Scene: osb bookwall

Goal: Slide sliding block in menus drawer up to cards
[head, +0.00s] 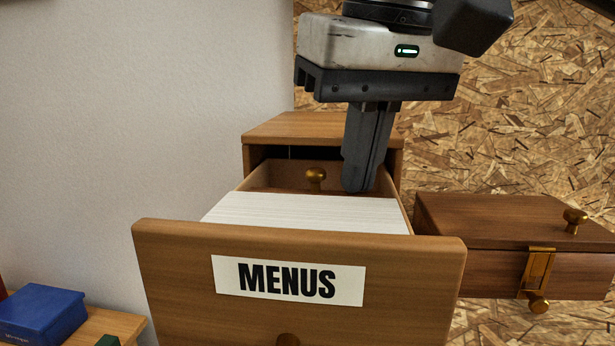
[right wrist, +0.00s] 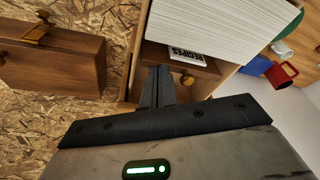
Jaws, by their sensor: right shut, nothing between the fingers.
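The open menus drawer (head: 180,270) has a white label reading MENUS on its front. White cards (head: 300,212) stand packed in its front part and also show in the right wrist view (right wrist: 230,28). The sliding block (head: 272,189) is dark wood with a brass knob (head: 316,176), behind the cards; it also shows in the right wrist view (right wrist: 207,70). My right gripper (head: 357,188) is shut and empty, pointing down into the drawer, right of the knob. I cannot tell whether its fingertips touch the block. My left gripper is not in view.
A wooden box (head: 500,220) with a brass latch and knobs is at the right. A blue box (head: 42,314) is at the lower left. A RECIPES label (right wrist: 187,55) and a red mug (right wrist: 281,73) show in the right wrist view. The drawer's side walls are close to my fingers.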

